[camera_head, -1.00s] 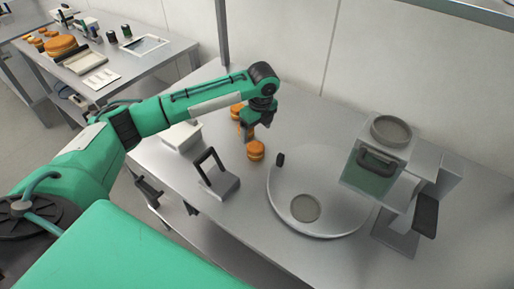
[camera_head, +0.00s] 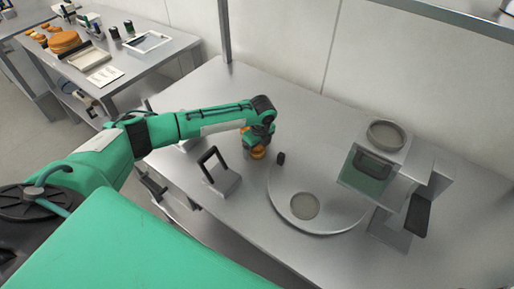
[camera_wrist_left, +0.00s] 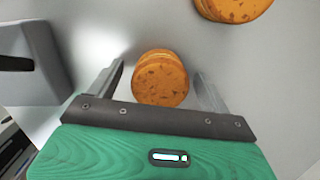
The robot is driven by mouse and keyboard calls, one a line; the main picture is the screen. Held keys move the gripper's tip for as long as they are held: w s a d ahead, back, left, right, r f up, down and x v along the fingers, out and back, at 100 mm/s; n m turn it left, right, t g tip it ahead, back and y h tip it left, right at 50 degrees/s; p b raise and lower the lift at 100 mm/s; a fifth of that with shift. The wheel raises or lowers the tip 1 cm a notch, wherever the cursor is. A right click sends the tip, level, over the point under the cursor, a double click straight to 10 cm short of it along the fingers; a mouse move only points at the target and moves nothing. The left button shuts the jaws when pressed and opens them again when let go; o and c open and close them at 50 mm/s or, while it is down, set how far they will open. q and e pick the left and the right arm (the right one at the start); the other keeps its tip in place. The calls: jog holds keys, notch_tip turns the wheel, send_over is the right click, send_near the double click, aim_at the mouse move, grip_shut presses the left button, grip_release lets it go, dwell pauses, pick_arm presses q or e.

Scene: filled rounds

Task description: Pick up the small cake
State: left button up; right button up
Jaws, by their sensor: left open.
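A small cake (camera_head: 258,153), round and orange-brown, sits on the steel table beneath my left gripper (camera_head: 258,146), which partly hides it. In the left wrist view this small cake (camera_wrist_left: 160,80) lies between the two spread fingers of my left gripper (camera_wrist_left: 159,72), with a gap beside it on each side. A second small cake (camera_wrist_left: 234,7) is cut off by the top edge of that view, beyond the right finger. In the head view the arm and gripper hide most of the area behind the nearer cake. My right gripper is out of view.
A round turntable plate (camera_head: 288,205) lies right of the cake, with a small dark knob (camera_head: 281,158) near its rim. A grey stand with a black frame (camera_head: 226,181) is at the left. A machine with a green window (camera_head: 366,171) stands at the right.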

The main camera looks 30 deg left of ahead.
pick_arm(q)
jog(key=c, duration=0.8)
jog(key=shift+o, duration=0.2)
jog(key=shift+r, duration=0.15)
